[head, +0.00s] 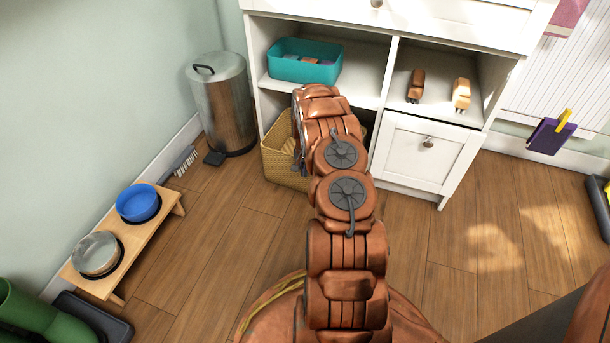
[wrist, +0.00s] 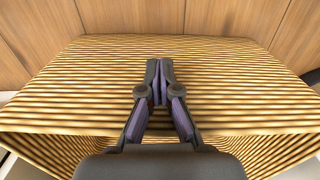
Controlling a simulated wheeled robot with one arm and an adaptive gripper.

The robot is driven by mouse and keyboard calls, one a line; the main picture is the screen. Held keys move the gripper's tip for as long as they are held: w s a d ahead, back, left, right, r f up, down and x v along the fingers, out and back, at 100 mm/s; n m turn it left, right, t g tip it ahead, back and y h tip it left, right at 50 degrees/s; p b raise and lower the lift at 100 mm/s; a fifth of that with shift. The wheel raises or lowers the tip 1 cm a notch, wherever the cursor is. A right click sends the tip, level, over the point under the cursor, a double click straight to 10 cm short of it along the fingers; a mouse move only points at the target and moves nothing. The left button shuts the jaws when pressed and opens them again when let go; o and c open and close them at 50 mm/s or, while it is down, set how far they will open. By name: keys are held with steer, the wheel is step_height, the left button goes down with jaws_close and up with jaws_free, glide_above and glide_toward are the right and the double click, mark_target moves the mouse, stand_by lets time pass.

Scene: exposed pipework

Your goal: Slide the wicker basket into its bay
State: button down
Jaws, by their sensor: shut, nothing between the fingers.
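The wicker basket (head: 279,166) stands at the lower left bay of the white cabinet (head: 390,100). Its front part appears to stick out past the cabinet front, and my arm hides its middle and much of the bay opening. Light brown contents show at its top. In the wrist view the basket's ribbed wicker face (wrist: 85,85) fills most of the picture. My gripper (wrist: 160,68) is shut and empty, with its fingertips in front of that face. I cannot tell whether they touch it. The gripper is hidden behind my arm in the head view.
A teal bin (head: 305,62) sits on the shelf above the bay. A closed white door (head: 425,153) is to the right. A metal trash can (head: 222,105), a brush (head: 185,162) and a bowl stand (head: 125,240) are on the left.

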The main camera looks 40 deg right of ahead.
steer(key=shift+w+d+p, duration=0.25)
steer(key=shift+w+d, duration=0.05)
steer(key=shift+d, duration=0.45)
steer(key=shift+w+d+p, duration=0.25)
steer(key=shift+d+p, duration=0.05)
steer(key=shift+d, duration=0.45)
steer(key=shift+w+d+p, duration=0.25)
steer(key=shift+w+d, duration=0.05)
steer(key=shift+d, duration=0.45)
